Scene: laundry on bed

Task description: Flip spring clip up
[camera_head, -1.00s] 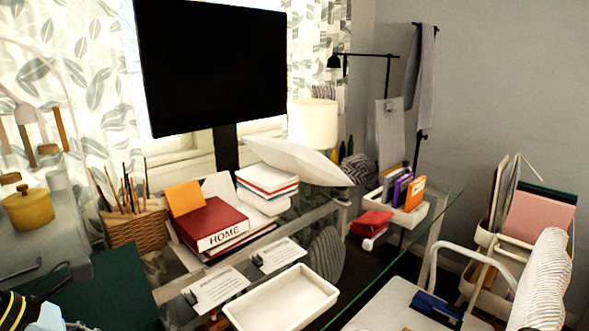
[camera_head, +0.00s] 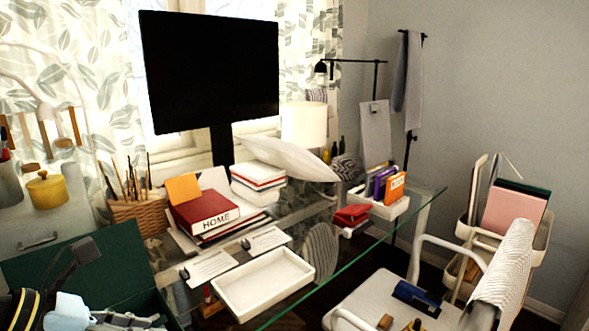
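I cannot clearly pick out the spring clip. Small dark clip-like pieces sit at the left ends of two white printed sheets, one at the near sheet (camera_head: 211,268) and one at the far sheet (camera_head: 266,240), on the glass desk. They are too small to tell whether any part is up or down. A blue and dark object (camera_head: 416,297), of unclear kind, lies on the white chair seat (camera_head: 365,300).
A white tray (camera_head: 264,310) stands at the glass desk's (camera_head: 395,222) front edge. A red HOME book (camera_head: 205,212), a wicker pen basket (camera_head: 137,212) and a monitor (camera_head: 210,72) stand behind.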

